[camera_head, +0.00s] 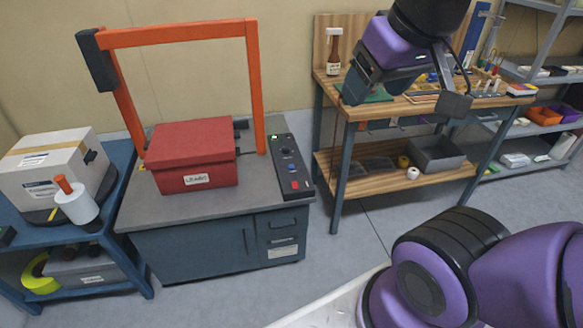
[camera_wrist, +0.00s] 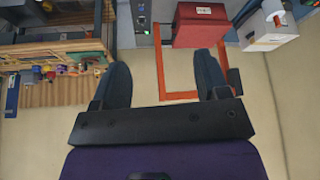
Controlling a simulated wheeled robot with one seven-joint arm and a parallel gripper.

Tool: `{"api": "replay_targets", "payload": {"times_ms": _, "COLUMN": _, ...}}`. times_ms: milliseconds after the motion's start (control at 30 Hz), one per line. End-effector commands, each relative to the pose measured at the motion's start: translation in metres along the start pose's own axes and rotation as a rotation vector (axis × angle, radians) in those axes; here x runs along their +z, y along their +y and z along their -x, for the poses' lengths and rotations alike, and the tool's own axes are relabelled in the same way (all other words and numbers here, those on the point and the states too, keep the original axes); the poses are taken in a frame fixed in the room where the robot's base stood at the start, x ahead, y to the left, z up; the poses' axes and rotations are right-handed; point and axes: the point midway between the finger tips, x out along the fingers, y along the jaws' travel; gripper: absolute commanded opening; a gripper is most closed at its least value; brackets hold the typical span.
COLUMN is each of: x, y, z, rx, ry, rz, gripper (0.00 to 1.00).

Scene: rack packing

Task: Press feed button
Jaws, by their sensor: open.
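The control panel (camera_head: 289,168) is a black strip on the right side of the grey machine table. It carries a dark knob, a small blue button, a red button (camera_head: 295,185) and a green light near its far end. I cannot read which one is the feed button. The panel also shows at the top of the wrist view (camera_wrist: 142,22), upside down. My gripper (camera_head: 405,100) is open and empty, high up and to the right of the panel, in front of the wooden workbench. Its two fingers (camera_wrist: 162,75) stand wide apart in the wrist view.
A red box (camera_head: 195,155) sits on the machine table under an orange arch frame (camera_head: 257,90). A blue cart (camera_head: 125,160) with a white carton (camera_head: 50,168) stands left. A wooden workbench (camera_head: 345,108) with tools stands right. Grey floor (camera_head: 350,250) is clear in front.

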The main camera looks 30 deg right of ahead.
Motion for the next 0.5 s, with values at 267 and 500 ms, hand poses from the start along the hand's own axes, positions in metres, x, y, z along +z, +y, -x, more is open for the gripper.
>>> {"api": "replay_targets", "payload": {"times_ms": 267, "x": 0.0000, "y": 0.0000, "z": 0.0000, "rx": 0.000, "ry": 0.000, "rz": 0.000, "gripper": 0.34}}
{"api": "replay_targets", "payload": {"times_ms": 500, "x": 0.0000, "y": 0.0000, "z": 0.0000, "rx": 0.000, "ry": 0.000, "rz": 0.000, "gripper": 0.00}}
